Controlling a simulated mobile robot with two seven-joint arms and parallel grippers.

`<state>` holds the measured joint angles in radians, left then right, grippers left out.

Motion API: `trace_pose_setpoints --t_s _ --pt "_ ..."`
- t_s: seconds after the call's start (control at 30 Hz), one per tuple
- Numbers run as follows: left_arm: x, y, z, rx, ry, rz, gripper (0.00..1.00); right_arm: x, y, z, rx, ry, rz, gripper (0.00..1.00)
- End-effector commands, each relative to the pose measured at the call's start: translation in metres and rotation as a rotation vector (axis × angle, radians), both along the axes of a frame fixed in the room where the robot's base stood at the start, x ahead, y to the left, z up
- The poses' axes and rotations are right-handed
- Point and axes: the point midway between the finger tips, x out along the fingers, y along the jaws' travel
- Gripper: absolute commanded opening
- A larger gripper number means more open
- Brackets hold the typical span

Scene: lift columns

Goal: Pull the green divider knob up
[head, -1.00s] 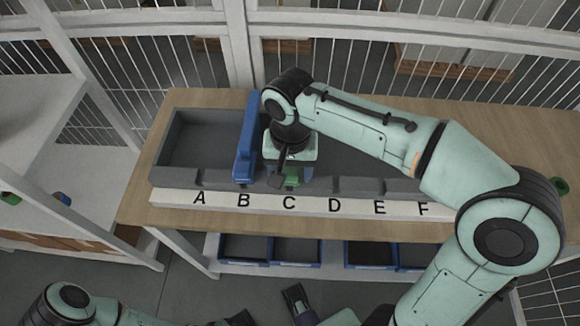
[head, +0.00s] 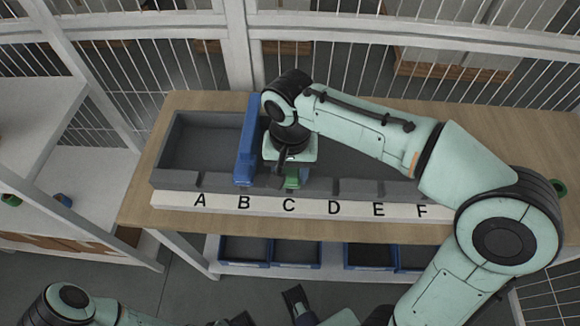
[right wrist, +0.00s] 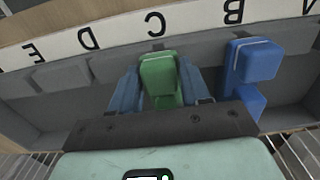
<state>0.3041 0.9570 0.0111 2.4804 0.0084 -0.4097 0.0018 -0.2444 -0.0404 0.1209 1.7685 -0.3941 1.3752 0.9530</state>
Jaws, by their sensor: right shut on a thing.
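The green divider knob (right wrist: 160,75) stands at the tray's front wall by the letter C, between the two blue fingers of my right gripper (right wrist: 158,88). The fingers are shut on it, one on each side. In the head view the green knob (head: 292,183) shows only in part below my right gripper (head: 292,178), whose wrist hides the rest of the divider. The knob looks low, near the tray's front edge. My left arm shows at the bottom left; the state of its gripper cannot be made out.
A blue divider (head: 247,140) stands in the grey tray (head: 172,179) by the letter B, close beside my right gripper. The lettered white strip (head: 310,206) runs along the front. Blue bins (head: 297,251) sit on a shelf below. A wire fence stands behind the table.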

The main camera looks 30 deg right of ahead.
Motion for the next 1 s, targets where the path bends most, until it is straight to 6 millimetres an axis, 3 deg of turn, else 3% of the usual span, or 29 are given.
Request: trace_pose_setpoints --t_s 0.13,0.17,0.87,0.9,0.97,1.0 --pt "0.001 0.0 0.006 0.0 -0.002 0.0 0.43 0.001 0.0 0.011 0.003 -0.012 0.0 0.27" --pt "0.001 0.0 0.007 0.0 -0.002 0.0 0.43 0.001 0.0 0.012 0.003 -0.012 0.0 0.18" --pt "0.004 0.0 0.018 0.0 -0.006 0.0 0.43 0.001 0.001 0.022 0.002 -0.006 0.0 0.19" --pt "0.004 0.0 0.018 0.0 -0.006 0.0 0.43 0.001 0.0 0.022 0.002 -0.006 0.0 0.45" --pt "0.004 0.0 0.019 0.0 -0.006 0.0 0.43 0.001 0.0 0.022 0.002 -0.006 0.0 0.64" --pt "0.004 0.0 0.019 0.0 -0.006 0.0 0.43 0.001 0.0 0.022 0.002 -0.006 0.0 0.64"
